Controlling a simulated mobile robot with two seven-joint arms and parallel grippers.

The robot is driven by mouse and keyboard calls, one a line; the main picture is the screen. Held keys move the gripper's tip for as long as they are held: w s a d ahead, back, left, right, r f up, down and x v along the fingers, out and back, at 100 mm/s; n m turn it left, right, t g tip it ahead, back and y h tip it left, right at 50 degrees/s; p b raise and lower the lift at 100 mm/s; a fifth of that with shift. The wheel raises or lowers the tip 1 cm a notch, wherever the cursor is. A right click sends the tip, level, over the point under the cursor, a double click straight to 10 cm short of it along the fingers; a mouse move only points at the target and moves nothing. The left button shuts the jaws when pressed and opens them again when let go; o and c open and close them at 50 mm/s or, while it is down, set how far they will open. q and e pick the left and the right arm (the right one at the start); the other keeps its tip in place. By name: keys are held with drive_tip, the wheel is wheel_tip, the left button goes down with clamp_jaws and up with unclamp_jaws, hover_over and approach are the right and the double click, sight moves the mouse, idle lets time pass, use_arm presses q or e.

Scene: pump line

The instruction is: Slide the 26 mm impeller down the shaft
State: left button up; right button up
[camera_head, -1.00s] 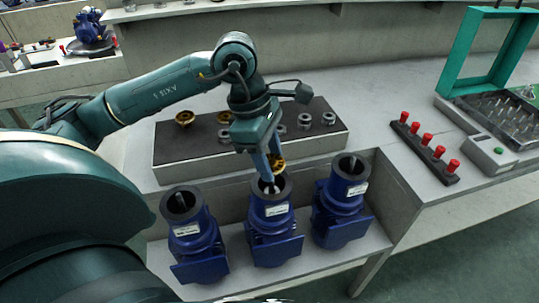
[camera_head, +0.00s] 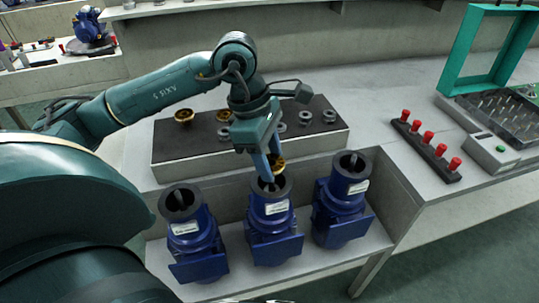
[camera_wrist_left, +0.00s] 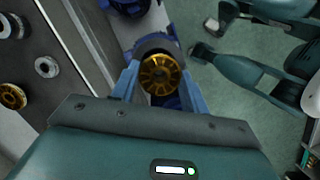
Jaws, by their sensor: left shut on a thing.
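The brass-coloured impeller (camera_wrist_left: 160,74) is held between the two fingers of my left gripper (camera_head: 271,172). It also shows in the head view (camera_head: 277,167), just over the open top of the middle blue pump housing (camera_head: 272,228). In the left wrist view, the housing's dark rim (camera_wrist_left: 157,41) shows behind the impeller. The shaft of the middle pump is hidden by the impeller and fingers; I cannot tell whether the impeller is around it. My right gripper is not in view.
Blue pumps stand at the left (camera_head: 194,236) and right (camera_head: 341,205), with shafts in their open tops. Behind, a dark-topped block (camera_head: 185,139) carries another brass impeller (camera_head: 184,116) and several grey rings. A rack with red knobs (camera_head: 427,147) lies to the right.

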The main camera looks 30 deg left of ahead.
use_arm(q)
drive_tip(key=shift+f+b, duration=0.4)
drive_tip(key=shift+b, duration=0.05)
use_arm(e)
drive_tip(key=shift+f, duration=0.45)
use_arm(q)
drive_tip(key=o, duration=1.2)
drive_tip(key=shift+o, duration=0.2)
drive_tip(key=p+v, duration=0.1)
drive_tip(key=v, duration=1.2)
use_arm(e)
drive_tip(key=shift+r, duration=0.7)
use_arm(q)
drive_tip(key=shift+a, duration=0.15)
